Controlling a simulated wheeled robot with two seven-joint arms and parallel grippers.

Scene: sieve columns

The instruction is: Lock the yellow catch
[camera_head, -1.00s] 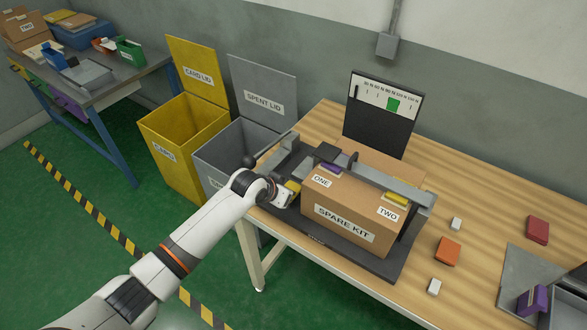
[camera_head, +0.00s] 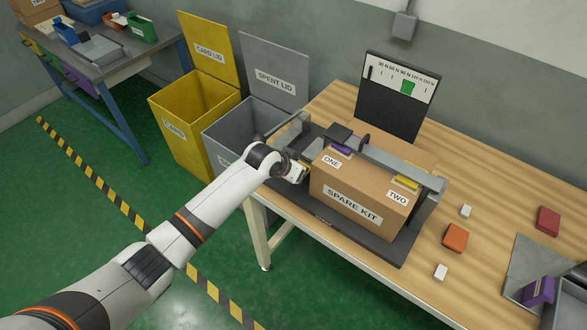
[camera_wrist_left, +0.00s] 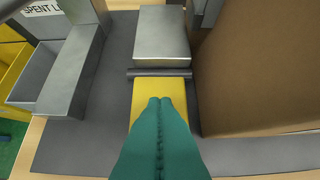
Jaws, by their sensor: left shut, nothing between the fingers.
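The yellow catch (camera_wrist_left: 147,92) is a flat yellow plate in the left wrist view, meeting a dark hinge pin at the end of a grey metal block (camera_wrist_left: 162,42). My left gripper (camera_wrist_left: 160,101) is shut and empty, its teal fingertips over the yellow plate. I cannot tell whether they touch it. In the head view my left gripper (camera_head: 302,174) is at the left end of the dark fixture, beside the cardboard box, and mostly covers the catch. The box (camera_head: 350,205), marked SPARE KIT, sits in the fixture (camera_head: 388,250). My right gripper is not in view.
A purple tab (camera_head: 341,151) and a yellow tab (camera_head: 406,182) sit on the box top. A dark gauge panel (camera_head: 390,108) with a green mark stands behind. Grey (camera_head: 225,140) and yellow (camera_head: 185,135) bins are left of the table. Small blocks lie right.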

